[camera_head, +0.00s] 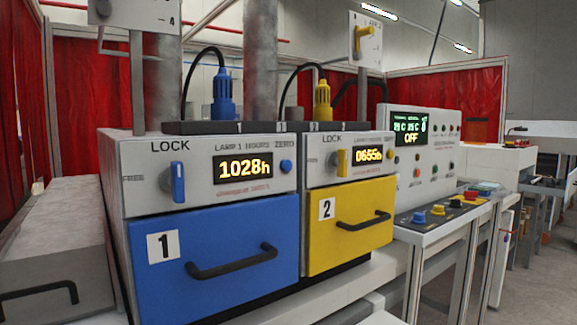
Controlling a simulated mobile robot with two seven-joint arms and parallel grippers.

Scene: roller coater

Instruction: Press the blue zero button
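The blue zero button (286,166) is a small round knob at the right end of the left unit's grey panel, under the word ZERO. To its left is the lamp 1 hours display (242,168), reading 1028h. A blue lock switch (178,182) stands upright at the panel's left, under LOCK. Nothing covers the blue zero button. Neither of my grippers shows in the head view.
Below the panel is a blue drawer (220,225) marked 1 with a protruding black handle (232,262). The yellow drawer (350,250) marked 2 is to the right, with a yellow lock switch (342,162) and another ZERO knob (397,153) above. A control console (408,190) stands farther right.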

